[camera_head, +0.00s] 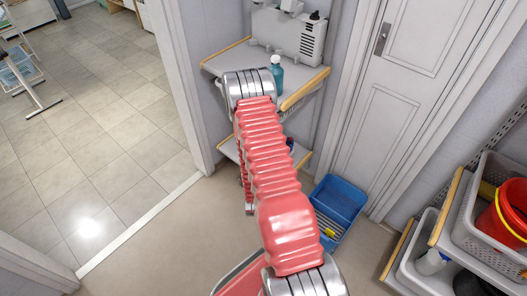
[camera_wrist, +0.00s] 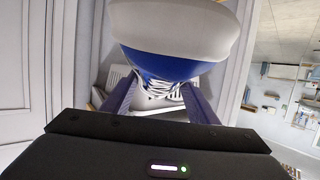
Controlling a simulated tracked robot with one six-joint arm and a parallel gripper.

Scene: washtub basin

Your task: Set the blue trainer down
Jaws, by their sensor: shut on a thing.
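The blue trainer (camera_wrist: 172,64) fills the upper middle of the wrist view. It has a blue upper, white laces and a thick pale sole or toe edge towards the top of the picture. My gripper (camera_wrist: 158,98) is shut on it, one finger on each side. In the head view my red-sleeved arm reaches towards the corner shelf unit (camera_head: 225,62) and hides the gripper. A small dark blue patch shows beside the arm at the lower shelf; I cannot tell whether it is the trainer.
A teal bottle (camera_head: 277,72) and a white appliance (camera_head: 288,34) stand on the upper shelf. A blue crate (camera_head: 339,203) sits on the floor below. At right, a grey basket (camera_head: 481,234) holds a red bucket (camera_head: 510,208).

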